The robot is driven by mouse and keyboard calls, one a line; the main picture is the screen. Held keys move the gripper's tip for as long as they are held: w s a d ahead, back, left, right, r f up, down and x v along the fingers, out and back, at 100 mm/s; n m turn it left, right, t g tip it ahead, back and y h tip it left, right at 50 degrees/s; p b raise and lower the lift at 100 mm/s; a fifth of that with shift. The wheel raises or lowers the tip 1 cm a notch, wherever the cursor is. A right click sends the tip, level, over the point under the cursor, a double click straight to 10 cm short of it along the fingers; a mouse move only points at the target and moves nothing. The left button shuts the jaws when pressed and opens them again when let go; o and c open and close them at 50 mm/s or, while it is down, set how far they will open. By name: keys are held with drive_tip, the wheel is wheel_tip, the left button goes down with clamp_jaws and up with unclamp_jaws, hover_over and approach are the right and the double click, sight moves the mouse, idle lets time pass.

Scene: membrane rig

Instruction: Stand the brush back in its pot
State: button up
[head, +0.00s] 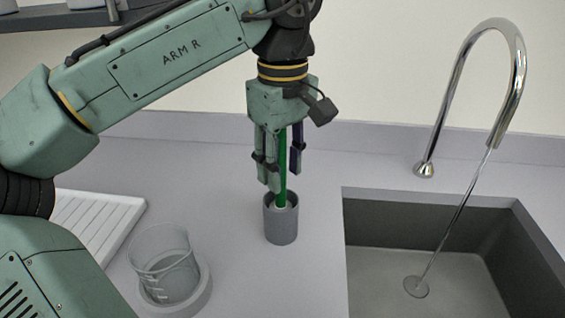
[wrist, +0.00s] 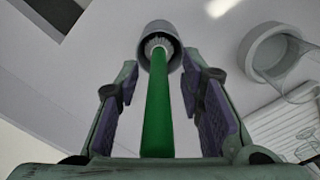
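The brush has a green handle (head: 282,160) and pale bristles (wrist: 158,42). It stands close to upright with its bristle end down in the mouth of the grey cylindrical pot (head: 281,226). The pot stands on the counter left of the sink; its rim also shows at the top of the wrist view (wrist: 146,33). My gripper (head: 284,180) is above the pot, pointing down. Its fingers are apart on either side of the handle, with clear gaps in the wrist view. The lowest part of the bristles is hidden inside the pot.
A glass beaker (head: 164,262) on a round grey base (head: 206,291) stands left of the pot. A white ribbed drainboard (head: 98,222) lies further left. The sink (head: 400,217) is on the right, with a chrome tap (head: 519,75) running water into it.

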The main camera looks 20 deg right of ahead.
wheel_tip(320, 180, up, 12)
drive_tip(key=p, duration=0.3)
drive_tip(key=shift+f, duration=0.25)
drive_tip(key=shift+r+p, duration=0.45)
drive_tip(key=shift+p, duration=0.05)
